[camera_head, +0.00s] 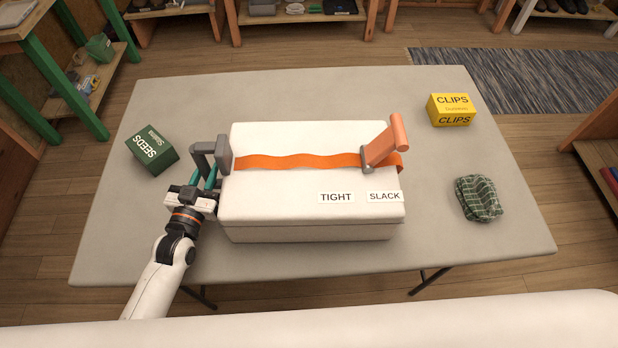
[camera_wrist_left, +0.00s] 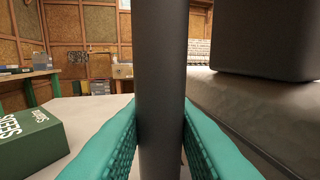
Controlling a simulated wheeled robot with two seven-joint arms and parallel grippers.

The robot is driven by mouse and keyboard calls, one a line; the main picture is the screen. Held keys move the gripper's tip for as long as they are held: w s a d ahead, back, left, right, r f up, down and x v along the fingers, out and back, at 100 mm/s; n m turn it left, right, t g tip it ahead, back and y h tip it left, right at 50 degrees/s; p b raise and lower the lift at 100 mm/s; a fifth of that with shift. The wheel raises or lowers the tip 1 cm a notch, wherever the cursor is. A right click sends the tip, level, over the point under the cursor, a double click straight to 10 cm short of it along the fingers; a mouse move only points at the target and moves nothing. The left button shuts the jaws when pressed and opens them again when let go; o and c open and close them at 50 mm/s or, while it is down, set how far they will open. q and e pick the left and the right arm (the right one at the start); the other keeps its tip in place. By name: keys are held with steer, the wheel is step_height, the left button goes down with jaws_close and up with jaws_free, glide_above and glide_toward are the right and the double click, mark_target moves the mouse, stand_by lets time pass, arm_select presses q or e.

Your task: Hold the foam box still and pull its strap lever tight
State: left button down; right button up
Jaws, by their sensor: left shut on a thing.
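The white foam box (camera_head: 290,200) stands on the table. A wavy orange strap (camera_head: 300,160) runs across its lid. The orange strap lever (camera_head: 386,140) stands tilted up at the right end, above the SLACK label (camera_head: 384,196); the TIGHT label (camera_head: 336,197) is to its left. A dark grey handle (camera_head: 205,148) is on the box's left side. My left gripper (camera_head: 212,178) is at this handle. In the left wrist view its teal fingers are shut on the handle's dark bar (camera_wrist_left: 160,90). My right gripper is not in view.
A green SEEDS box (camera_head: 152,150) lies left of the handle. A yellow CLIPS box (camera_head: 451,110) and a green checked cloth (camera_head: 478,198) are at the right of the table (camera_head: 330,92). The tabletop between the foam box and these is clear.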

arm_select(q)
steer(key=shift+r, duration=0.25)
steer(key=shift+f, duration=0.1)
steer(key=shift+s+d+f, duration=0.1)
steer(key=shift+d+f, duration=0.05)
steer(key=shift+f, duration=0.3)
